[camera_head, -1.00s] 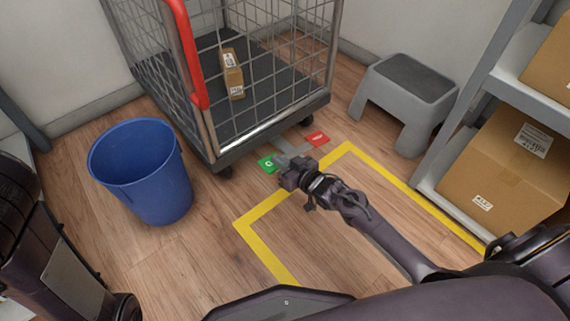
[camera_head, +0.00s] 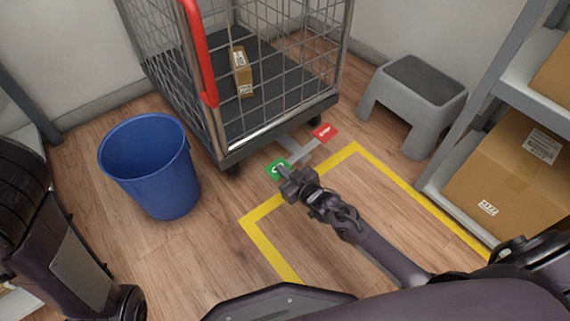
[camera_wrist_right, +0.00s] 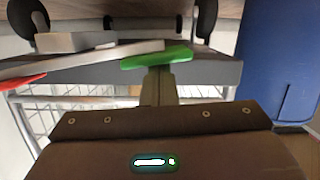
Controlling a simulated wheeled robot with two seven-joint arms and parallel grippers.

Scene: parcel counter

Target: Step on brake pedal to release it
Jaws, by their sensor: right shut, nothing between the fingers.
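The brake pedal is a grey bar under the cart's near edge with a green pad (camera_head: 277,169) at its left end and a red pad (camera_head: 325,132) at its right end. My right gripper (camera_head: 284,174) is shut and empty. Its tips are at the green pad and seem to press on it from above. In the right wrist view the shut fingers (camera_wrist_right: 160,84) reach up to the green pad (camera_wrist_right: 157,57), and the red pad (camera_wrist_right: 24,81) is at the left edge. The wire cart (camera_head: 226,160) stands behind the pedal. My left gripper is not visible.
A blue bin (camera_head: 150,170) stands left of the cart. A grey step stool (camera_head: 414,100) is at the right by the wall. A shelf with cardboard boxes (camera_head: 510,170) is at the far right. Yellow tape (camera_head: 262,245) marks the clear floor in front.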

